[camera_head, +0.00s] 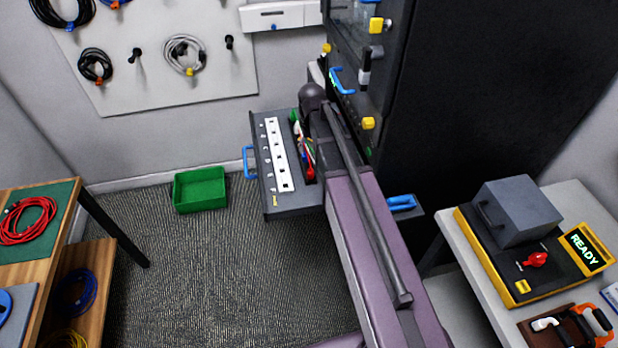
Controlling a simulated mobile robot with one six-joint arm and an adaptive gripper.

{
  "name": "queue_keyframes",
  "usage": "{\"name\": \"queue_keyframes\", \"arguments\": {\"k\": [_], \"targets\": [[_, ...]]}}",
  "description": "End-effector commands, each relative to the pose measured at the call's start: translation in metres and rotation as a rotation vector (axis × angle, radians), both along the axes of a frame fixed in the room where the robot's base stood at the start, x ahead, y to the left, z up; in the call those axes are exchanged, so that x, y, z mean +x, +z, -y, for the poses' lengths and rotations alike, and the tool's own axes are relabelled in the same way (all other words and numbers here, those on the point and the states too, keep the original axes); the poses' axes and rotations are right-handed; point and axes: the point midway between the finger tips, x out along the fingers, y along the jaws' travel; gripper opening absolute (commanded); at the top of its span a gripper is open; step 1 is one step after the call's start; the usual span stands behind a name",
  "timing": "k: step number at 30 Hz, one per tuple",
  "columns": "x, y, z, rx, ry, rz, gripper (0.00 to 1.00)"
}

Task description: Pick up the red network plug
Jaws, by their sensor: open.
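A red plug (310,172) lies in the dark channel along the right side of the pulled-out grey drawer (290,206), near the front end of a bundle of coloured cables. My gripper (312,118) is at the far end of my arm, over the drawer's back right part. It is open, and its fingers are mostly hidden by my own dark wrist and arm. The red plug lies nearer the front than my gripper, apart from it. A white strip (275,150) with a row of square sockets runs along the drawer's left side.
A tall dark cabinet (450,90) stands close to the right of my arm. A green bin (200,190) sits on the carpet to the left. A bench with a READY display (585,250) is at right. A wooden table (60,220) with red cable is at left.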

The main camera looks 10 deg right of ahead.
Motion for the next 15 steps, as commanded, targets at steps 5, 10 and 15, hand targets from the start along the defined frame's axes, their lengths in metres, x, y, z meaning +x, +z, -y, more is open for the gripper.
{"name": "queue_keyframes", "arguments": {"k": [5, 10, 15], "targets": [[0.000, -0.019, 0.000, 0.000, 0.001, 0.000, 0.74], [0.000, -0.032, -0.001, 0.000, 0.001, 0.000, 0.74], [0.000, -0.045, -0.001, 0.000, 0.001, 0.000, 0.74]]}}
